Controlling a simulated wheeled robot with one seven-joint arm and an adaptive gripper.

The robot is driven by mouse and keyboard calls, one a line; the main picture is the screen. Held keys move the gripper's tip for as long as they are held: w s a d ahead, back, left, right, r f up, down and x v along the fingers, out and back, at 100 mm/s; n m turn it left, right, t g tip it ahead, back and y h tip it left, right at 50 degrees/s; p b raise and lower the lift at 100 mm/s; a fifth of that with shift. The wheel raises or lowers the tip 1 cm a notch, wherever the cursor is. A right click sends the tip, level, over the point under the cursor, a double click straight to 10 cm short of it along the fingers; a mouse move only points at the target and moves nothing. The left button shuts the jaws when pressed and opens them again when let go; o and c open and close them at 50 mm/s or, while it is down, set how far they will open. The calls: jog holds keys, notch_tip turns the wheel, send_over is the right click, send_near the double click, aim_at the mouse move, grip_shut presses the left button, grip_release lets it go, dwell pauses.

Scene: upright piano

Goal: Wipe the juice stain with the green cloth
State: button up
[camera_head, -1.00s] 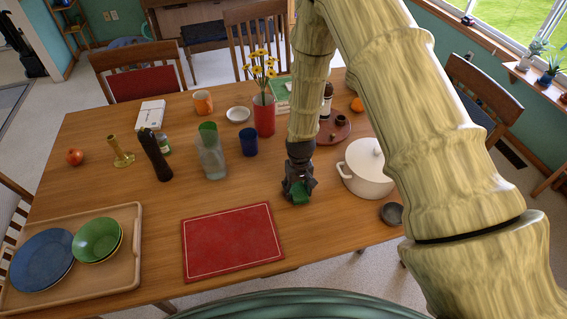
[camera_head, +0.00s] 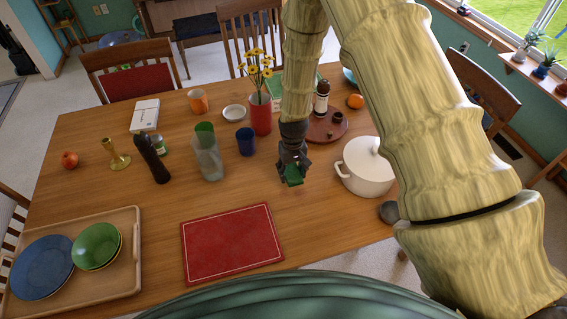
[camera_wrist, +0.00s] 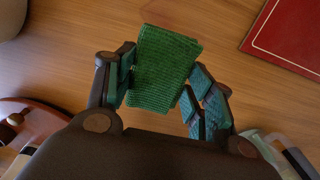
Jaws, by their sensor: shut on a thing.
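My gripper (camera_head: 292,172) is shut on the green cloth (camera_head: 294,181), which hangs out below the fingertips. In the wrist view the cloth (camera_wrist: 165,68) is a folded, ribbed green pad between the two fingers. The gripper points down over the wooden table (camera_head: 255,187), between the blue cup and the white pot. The cloth looks a little above the tabletop, but I cannot tell the exact gap.
The white lidded pot (camera_head: 366,168) stands close on the right. The red mat (camera_head: 232,246) lies in front to the left. Behind stand the blue cup (camera_head: 246,142), red vase (camera_head: 261,115) and round brown tray (camera_head: 338,131). Bare wood lies between pot and mat.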

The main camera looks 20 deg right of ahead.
jog(key=shift+w+r+p, duration=0.15)
jog(key=shift+r+p, duration=0.25)
jog(key=shift+r, duration=0.45)
jog(key=shift+r+p, duration=0.5)
jog(key=shift+r, duration=0.45)
